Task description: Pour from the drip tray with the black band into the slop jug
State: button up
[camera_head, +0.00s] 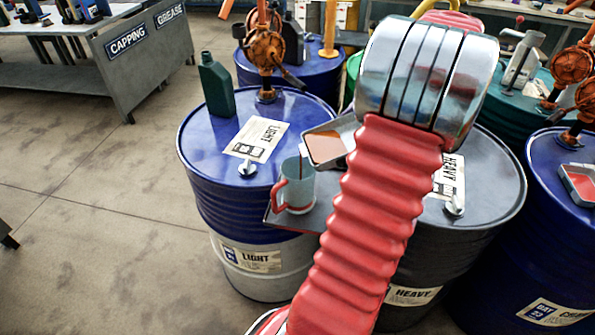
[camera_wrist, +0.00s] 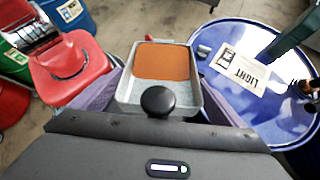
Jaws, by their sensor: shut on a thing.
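The drip tray (camera_head: 326,146) is a grey rectangular pan holding red-brown oil, tilted with its left lip above the slop jug. I cannot make out a black band. A thin dark red stream (camera_head: 301,170) runs from the tray's lip towards the jug's mouth. My gripper (camera_wrist: 160,103) is shut on the tray; my arm hides it in the head view.
The jug stands on a grey plate (camera_head: 277,219) between the blue LIGHT drum (camera_head: 205,150) and the grey HEAVY drum (camera_head: 495,190). A dark green bottle (camera_head: 217,88) stands on the LIGHT drum. Another tray (camera_head: 569,181) lies on the right blue drum.

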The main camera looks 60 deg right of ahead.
jog(key=shift+w+a+r+g+h+p, duration=0.35)
jog(key=shift+a+g+h+p, duration=0.2)
jog(key=shift+h+p, duration=0.45)
dwell(2.6)
jog(key=shift+w+a+r+g+h+p, duration=0.5)
jog(key=shift+r+g+p, duration=0.1)
jog(key=shift+r, duration=0.15)
jog(key=shift+w+a+r+g+h+p, duration=0.45)
jog(key=shift+r+g+h+p, duration=0.1)
jog(key=shift+r, duration=0.2)
dwell(1.6)
jog(key=shift+w+a+r+g+h+p, duration=0.45)
jog(key=shift+w+a+r+g+h, duration=0.15)
jog(key=shift+r+g+h, duration=0.1)
dwell(0.6)
